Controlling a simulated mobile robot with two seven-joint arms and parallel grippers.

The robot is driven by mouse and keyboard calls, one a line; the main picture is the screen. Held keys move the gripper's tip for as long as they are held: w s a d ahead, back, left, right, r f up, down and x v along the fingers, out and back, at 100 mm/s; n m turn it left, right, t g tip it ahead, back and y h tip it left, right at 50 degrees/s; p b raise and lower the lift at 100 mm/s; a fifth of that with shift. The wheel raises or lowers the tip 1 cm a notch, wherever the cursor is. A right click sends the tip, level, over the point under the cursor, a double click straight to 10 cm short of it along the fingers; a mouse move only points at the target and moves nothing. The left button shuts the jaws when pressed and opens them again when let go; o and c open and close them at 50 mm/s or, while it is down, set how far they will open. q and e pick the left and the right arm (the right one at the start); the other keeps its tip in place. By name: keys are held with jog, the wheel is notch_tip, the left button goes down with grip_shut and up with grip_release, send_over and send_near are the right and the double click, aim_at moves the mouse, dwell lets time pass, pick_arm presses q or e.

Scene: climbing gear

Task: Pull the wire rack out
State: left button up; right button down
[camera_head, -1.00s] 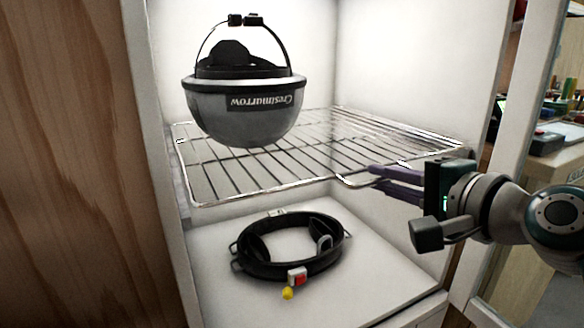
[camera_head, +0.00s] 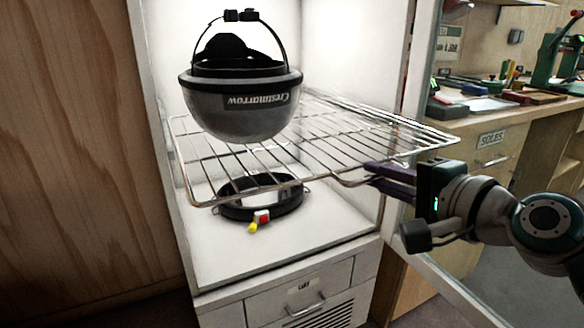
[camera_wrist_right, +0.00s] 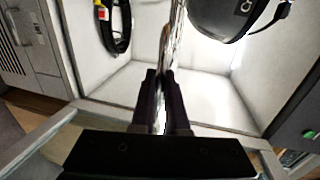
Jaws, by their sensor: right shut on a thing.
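The wire rack (camera_head: 335,141) is a chrome grid in the white cabinet. Its front edge sticks out past the cabinet front. A grey helmet (camera_head: 240,112) lies upside down on the rack, its black strap up. My right gripper (camera_head: 368,174) is shut on the rack's front rail, right of its middle. In the right wrist view my fingers (camera_wrist_right: 160,78) are closed together on the rack, which shows nearly edge-on (camera_wrist_right: 176,40). My left gripper is not in view.
A black ring-shaped harness (camera_head: 260,206) with a red and yellow tag lies on the cabinet floor below the rack. A drawer (camera_head: 300,292) is under it. A wooden panel (camera_head: 75,150) stands left; a workbench (camera_head: 500,130) stands right. Open floor lies at the front right.

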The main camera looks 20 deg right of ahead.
jog(key=shift+s, duration=0.3)
jog(key=c, duration=0.9)
grip_release()
jog(key=shift+s+r, duration=0.15)
jog(key=shift+s, duration=0.35)
jog(key=shift+p+v, duration=0.55)
jog(key=shift+v, duration=3.85)
jog(key=shift+d, duration=0.1)
